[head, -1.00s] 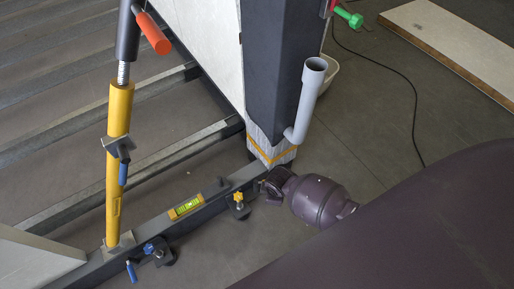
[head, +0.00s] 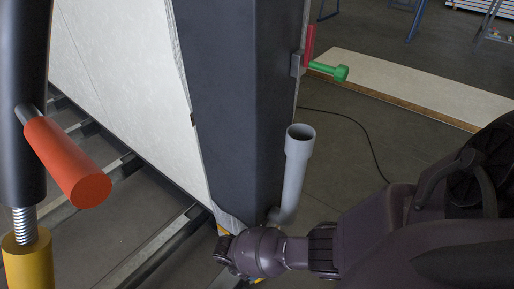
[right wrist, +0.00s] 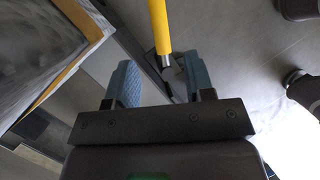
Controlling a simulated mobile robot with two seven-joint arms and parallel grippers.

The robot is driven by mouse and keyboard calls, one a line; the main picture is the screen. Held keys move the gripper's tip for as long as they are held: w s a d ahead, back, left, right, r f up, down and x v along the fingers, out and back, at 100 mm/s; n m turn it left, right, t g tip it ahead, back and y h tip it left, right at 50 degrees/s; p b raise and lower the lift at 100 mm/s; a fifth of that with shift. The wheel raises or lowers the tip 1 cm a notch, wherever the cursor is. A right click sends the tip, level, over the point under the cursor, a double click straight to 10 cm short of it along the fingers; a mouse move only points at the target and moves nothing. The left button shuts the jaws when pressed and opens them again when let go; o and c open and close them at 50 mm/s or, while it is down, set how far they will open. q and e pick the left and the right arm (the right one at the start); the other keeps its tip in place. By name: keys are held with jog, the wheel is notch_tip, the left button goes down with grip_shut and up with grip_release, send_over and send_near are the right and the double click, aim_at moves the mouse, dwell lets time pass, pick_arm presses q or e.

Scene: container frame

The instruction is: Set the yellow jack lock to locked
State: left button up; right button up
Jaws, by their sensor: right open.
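A yellow rod (right wrist: 158,22) enters the right wrist view from the top and ends in a silver collar above a dark piece. I cannot tell which part of the jack or lock it is. My right gripper (right wrist: 160,66) is open, with its fingers on either side of the rod's lower end and nothing gripped. In the head view, my right arm reaches in from the right to the column's foot; its fingers cannot be made out. A yellow jack tube (head: 28,264) with a threaded rod and an orange handle (head: 68,165) stands at the left. My left gripper is not in view.
A dark column (head: 235,95) stands in the middle, with a grey pipe (head: 296,172) and a green handle (head: 330,71) on its right. A white panel (head: 125,70) is at its left. A pale board (head: 405,88) lies on the floor behind.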

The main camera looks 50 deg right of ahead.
jog(key=b+x, duration=0.2)
jog(key=x, duration=0.4)
jog(key=shift+s+f, duration=0.15)
jog(key=shift+s, duration=0.1)
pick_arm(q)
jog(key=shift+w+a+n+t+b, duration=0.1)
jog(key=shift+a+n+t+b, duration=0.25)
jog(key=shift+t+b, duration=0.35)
pick_arm(e)
jog(key=shift+d+f, duration=0.25)
jog(key=shift+f, duration=0.3)
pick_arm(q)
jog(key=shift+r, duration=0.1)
pick_arm(e)
jog(key=shift+c, duration=0.5)
grip_shut()
